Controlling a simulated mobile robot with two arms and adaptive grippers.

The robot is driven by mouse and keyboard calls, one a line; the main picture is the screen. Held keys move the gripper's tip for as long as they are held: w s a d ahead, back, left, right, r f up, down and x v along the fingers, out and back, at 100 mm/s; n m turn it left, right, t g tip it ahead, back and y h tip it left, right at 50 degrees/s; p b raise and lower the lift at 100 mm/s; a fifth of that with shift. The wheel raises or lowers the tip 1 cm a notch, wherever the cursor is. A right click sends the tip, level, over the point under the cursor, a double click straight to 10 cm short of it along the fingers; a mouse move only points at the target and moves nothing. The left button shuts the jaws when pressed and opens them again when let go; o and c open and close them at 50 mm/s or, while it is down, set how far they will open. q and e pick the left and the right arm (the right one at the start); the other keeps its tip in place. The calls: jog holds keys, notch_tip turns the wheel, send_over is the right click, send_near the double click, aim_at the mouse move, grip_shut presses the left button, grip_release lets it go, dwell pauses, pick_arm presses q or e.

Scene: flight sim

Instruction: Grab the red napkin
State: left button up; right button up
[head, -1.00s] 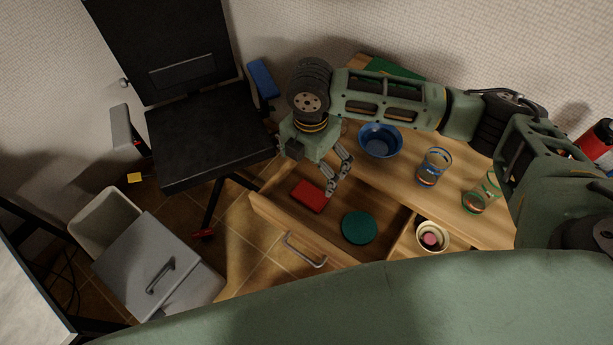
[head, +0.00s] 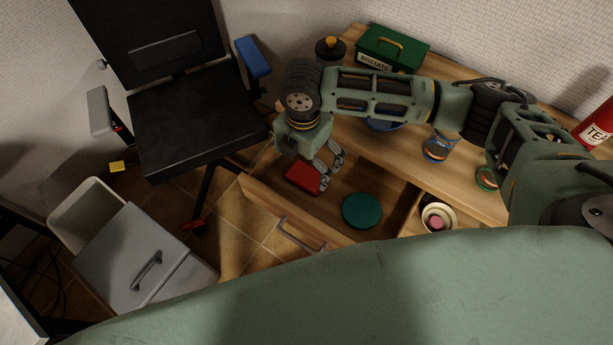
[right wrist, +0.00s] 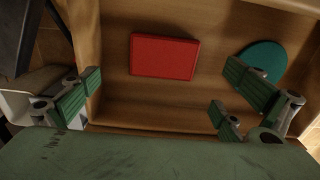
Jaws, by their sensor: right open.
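The red napkin (head: 303,176) is a flat red rectangle lying in the left part of the open drawer (head: 350,236). In the right wrist view the napkin (right wrist: 165,57) lies on the drawer floor, ahead of the fingers and between their two sides. My right gripper (head: 328,172) is open and empty, above the drawer beside the napkin. Its fingers (right wrist: 160,95) also show spread apart in the right wrist view, with no visible contact with the napkin. In the head view the fingers partly cover the napkin's right edge. My left gripper is not in view.
A round green disc (head: 362,211) lies in the drawer, right of the napkin. A pale cup (head: 438,217) stands in the right compartment. The desk holds a biscuit tin (head: 393,48), a blue bowl (head: 384,126) and glasses. A black chair (head: 192,110) stands left of the drawer.

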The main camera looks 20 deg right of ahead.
aim_at(305, 178)
jog(key=f, duration=0.4)
jog(key=shift+s, duration=0.35)
jog(key=shift+f, duration=0.6)
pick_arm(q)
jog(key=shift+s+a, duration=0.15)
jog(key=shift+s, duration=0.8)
pick_arm(e)
jog(key=shift+c, duration=0.4)
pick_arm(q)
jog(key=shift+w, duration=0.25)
pick_arm(e)
jog(key=c, duration=0.8)
